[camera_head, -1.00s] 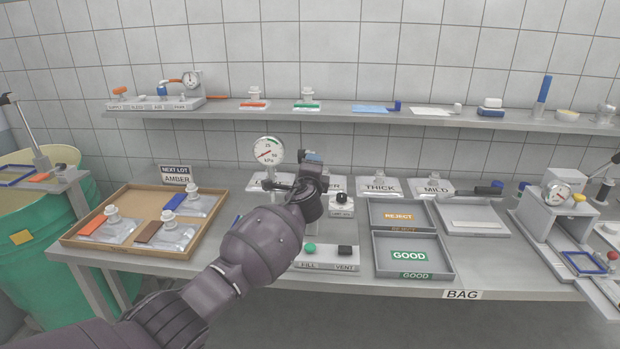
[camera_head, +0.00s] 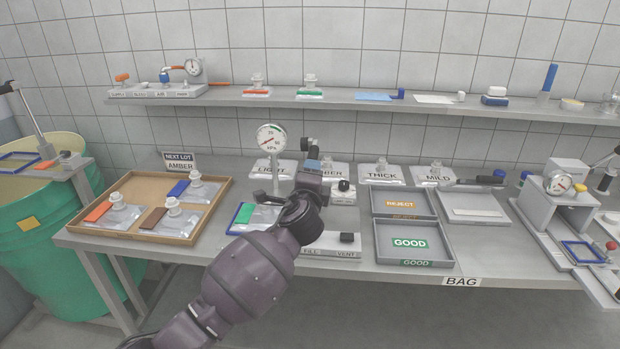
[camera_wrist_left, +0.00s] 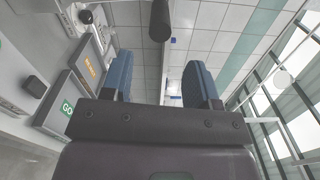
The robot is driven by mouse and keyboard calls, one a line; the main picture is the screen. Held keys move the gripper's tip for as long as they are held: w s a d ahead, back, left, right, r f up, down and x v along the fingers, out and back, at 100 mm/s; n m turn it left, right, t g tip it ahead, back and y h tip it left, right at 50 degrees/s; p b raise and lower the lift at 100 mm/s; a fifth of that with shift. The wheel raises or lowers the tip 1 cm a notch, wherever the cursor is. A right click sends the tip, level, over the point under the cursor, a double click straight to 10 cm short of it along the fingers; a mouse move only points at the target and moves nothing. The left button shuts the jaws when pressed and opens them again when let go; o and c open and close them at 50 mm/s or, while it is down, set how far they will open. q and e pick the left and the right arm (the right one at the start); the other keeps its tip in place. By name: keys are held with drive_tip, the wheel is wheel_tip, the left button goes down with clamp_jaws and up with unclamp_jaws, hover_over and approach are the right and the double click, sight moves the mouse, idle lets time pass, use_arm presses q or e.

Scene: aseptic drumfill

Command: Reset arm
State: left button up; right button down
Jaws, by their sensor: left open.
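My left arm rises from the bottom of the head view, and its gripper (camera_head: 311,157) is held up in front of the bench, near the pressure gauge (camera_head: 271,138). In the left wrist view the two blue fingers of this gripper (camera_wrist_left: 162,82) stand wide apart with nothing between them. The arm covers part of the fill and vent box (camera_head: 335,247) and part of a pouch with a green strip (camera_head: 245,213). My right gripper is not in view.
A wooden tray (camera_head: 223,190) with several capped pouches lies at the left. The grey REJECT tray (camera_head: 403,217) and GOOD tray (camera_head: 447,262) sit right of the arm. A shelf (camera_head: 340,107) runs along the wall. A green drum (camera_head: 55,250) stands far left.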

use_arm(q)
drive_tip(key=shift+s, duration=0.15)
idle(0.3)
wheel_tip(320, 180, up, 3)
drive_tip(key=s+d+n+h, duration=0.2)
drive_tip(key=n+h, duration=0.1)
drive_tip(key=n, duration=0.1)
drive_tip(key=s+a+f+n+g+y, duration=0.1)
drive_tip(key=s+a+f+n+g, duration=0.1)
drive_tip(key=s+a+f+n, duration=1.4)
drive_tip(key=s+a+f+g+y, duration=0.1)
drive_tip(key=s+a+f, duration=0.2)
drive_tip(key=s+f, duration=0.2)
drive_tip(key=s+a+f+g+y, duration=0.1)
drive_tip(key=s+a+f, duration=0.2)
drive_tip(key=s+f, duration=0.3)
drive_tip(key=s+a+f+m+g, duration=0.1)
drive_tip(key=s+a+f+g, duration=0.1)
drive_tip(key=s+f, duration=0.4)
drive_tip(key=s, duration=0.5)
drive_tip(key=shift+s+a+y, duration=0.15)
drive_tip(key=shift+a+y, duration=0.25)
drive_tip(key=shift+f, duration=0.1)
